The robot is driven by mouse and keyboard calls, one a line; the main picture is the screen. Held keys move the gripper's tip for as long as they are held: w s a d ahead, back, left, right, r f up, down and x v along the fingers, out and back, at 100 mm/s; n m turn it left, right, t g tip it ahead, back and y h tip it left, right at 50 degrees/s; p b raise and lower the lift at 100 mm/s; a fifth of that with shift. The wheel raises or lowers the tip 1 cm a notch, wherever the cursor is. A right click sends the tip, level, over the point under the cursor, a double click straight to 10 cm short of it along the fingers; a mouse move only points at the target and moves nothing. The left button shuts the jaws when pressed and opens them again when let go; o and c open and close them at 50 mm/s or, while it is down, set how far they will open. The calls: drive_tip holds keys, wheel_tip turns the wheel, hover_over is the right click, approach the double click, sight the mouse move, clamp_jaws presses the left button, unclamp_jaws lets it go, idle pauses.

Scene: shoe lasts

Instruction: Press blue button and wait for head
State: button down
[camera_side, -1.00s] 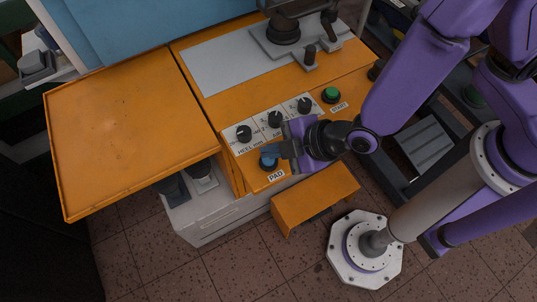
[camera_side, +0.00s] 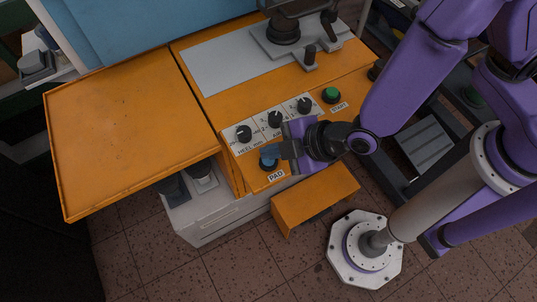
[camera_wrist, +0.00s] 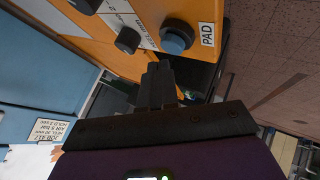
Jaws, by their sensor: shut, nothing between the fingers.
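The blue button (camera_side: 268,161) sits on the orange panel above the PAD label (camera_side: 276,176). In the wrist view the blue button (camera_wrist: 176,40) is a round cap in a dark ring, just beyond my fingertips. My gripper (camera_side: 279,152) is shut and empty, with its fingertips beside the button's upper right. In the wrist view my gripper (camera_wrist: 158,70) shows its dark fingers pointing at the panel, and a gap seems to show between them and the button. A dark machine part (camera_side: 300,7), possibly the head, shows at the top edge above a dark round piece (camera_side: 284,30).
Black knobs (camera_side: 244,133) line the white strip beside the blue button. A green START button (camera_side: 331,95) lies farther right. An orange box (camera_side: 315,197) projects below the panel. The orange tabletop (camera_side: 130,130) at left is clear.

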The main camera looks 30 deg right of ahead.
sight(273, 161)
drive_tip(key=shift+f, duration=0.3)
drive_tip(key=shift+f, duration=0.5)
idle(0.9)
drive_tip(key=shift+r, duration=1.05)
drive_tip(key=shift+r, duration=2.4)
